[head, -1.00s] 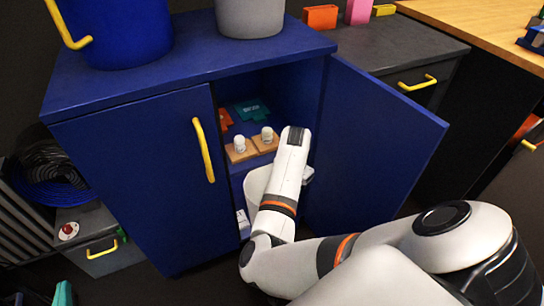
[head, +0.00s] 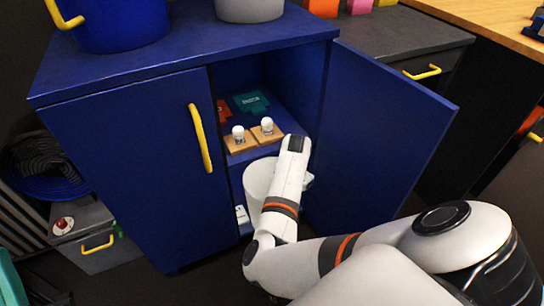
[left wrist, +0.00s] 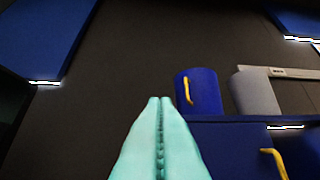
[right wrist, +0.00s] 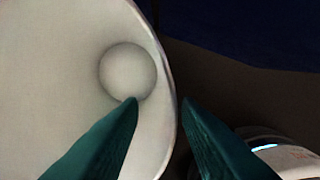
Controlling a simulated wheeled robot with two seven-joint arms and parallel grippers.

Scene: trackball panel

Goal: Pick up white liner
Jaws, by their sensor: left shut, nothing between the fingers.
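The white liner (head: 257,180) is a white, open-topped tub in the lower part of the open blue cabinet, partly hidden by my right arm in the head view. In the right wrist view its pale inside and curved rim (right wrist: 168,110) fill the left half, with a round pale shape (right wrist: 127,72) inside. My right gripper (right wrist: 160,100) is open, one dark green finger over the liner's inside and the other beyond its rim. I cannot tell whether they touch it. My left gripper (left wrist: 160,100) is shut and empty, away from the liner.
The right cabinet door (head: 378,145) stands open beside my right arm. Two small white bottles on wooden blocks (head: 240,143) sit on the shelf above. The left door (head: 130,165) is shut. A blue bucket (head: 120,25) and a grey bucket (head: 250,10) stand on top.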

